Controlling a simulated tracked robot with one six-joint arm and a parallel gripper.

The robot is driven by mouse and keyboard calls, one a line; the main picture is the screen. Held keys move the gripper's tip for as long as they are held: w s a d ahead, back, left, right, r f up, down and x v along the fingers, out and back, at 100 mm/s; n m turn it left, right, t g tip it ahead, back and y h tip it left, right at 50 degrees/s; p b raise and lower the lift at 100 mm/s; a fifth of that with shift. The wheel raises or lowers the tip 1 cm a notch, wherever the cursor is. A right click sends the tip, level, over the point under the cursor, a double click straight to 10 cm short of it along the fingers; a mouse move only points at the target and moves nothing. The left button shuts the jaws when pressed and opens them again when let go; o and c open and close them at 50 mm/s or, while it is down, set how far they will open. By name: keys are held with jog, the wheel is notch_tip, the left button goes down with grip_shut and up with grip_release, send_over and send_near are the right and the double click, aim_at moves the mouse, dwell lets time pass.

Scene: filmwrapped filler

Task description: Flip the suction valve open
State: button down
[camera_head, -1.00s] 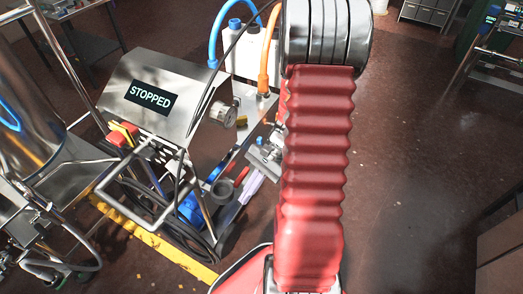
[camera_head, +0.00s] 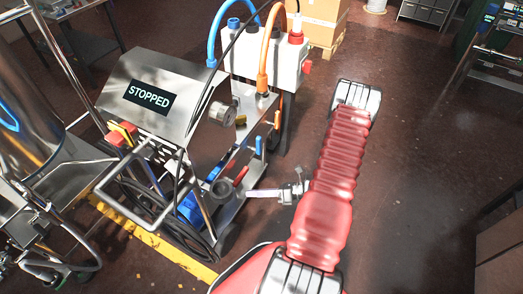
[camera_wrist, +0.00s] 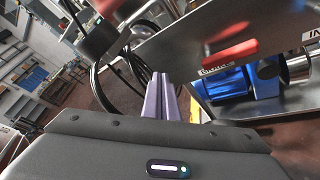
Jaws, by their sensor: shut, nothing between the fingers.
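A red lever handle (camera_wrist: 230,54), probably the suction valve's, lies across the front of the steel cart in the wrist view, above a blue pump body (camera_wrist: 265,80). Part of an "IN" label shows at the right edge, near the handle. In the head view two red handles (camera_head: 235,172) sit low on the cart beside the blue pump (camera_head: 191,208); I cannot tell which is the suction valve's. My gripper (camera_wrist: 161,80) has purple fingers, shut together and empty, left of the red handle and apart from it in the picture. The fingertips are hard to make out in the head view.
The steel control box (camera_head: 160,95) reads "STOPPED". Blue and orange hoses (camera_head: 263,50) rise behind it. Black cable coils and a bent metal bar handle (camera_head: 140,205) are at the cart's left front. The floor (camera_head: 420,180) to the right is clear.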

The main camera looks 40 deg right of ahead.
aim_at(261, 150)
jog(key=w+d+f+m+t+h, duration=0.1)
jog(key=w+d+m+t+h, duration=0.1)
jog(key=d+m, duration=0.5)
jog(key=w+d+f+m+t+h, duration=0.1)
jog(key=d+m+t+h, duration=0.3)
jog(key=m, duration=0.5)
jog(key=w+d+h, duration=0.1)
jog(key=d+h, duration=0.1)
jog(key=d, duration=0.1)
jog(key=shift+w+f+t, duration=0.2)
jog(key=shift+f+t, duration=0.1)
jog(key=shift+t, duration=0.1)
jog(key=shift+w+d, duration=0.1)
jog(key=w, duration=0.3)
jog(key=w+d, duration=0.1)
jog(key=w, duration=0.3)
jog(key=w+d, duration=0.1)
jog(key=w, duration=0.2)
jog(key=shift+w, duration=0.4)
jog(key=shift+w+d, duration=0.15)
jog(key=shift+d, duration=0.25)
jog(key=shift+m, duration=0.3)
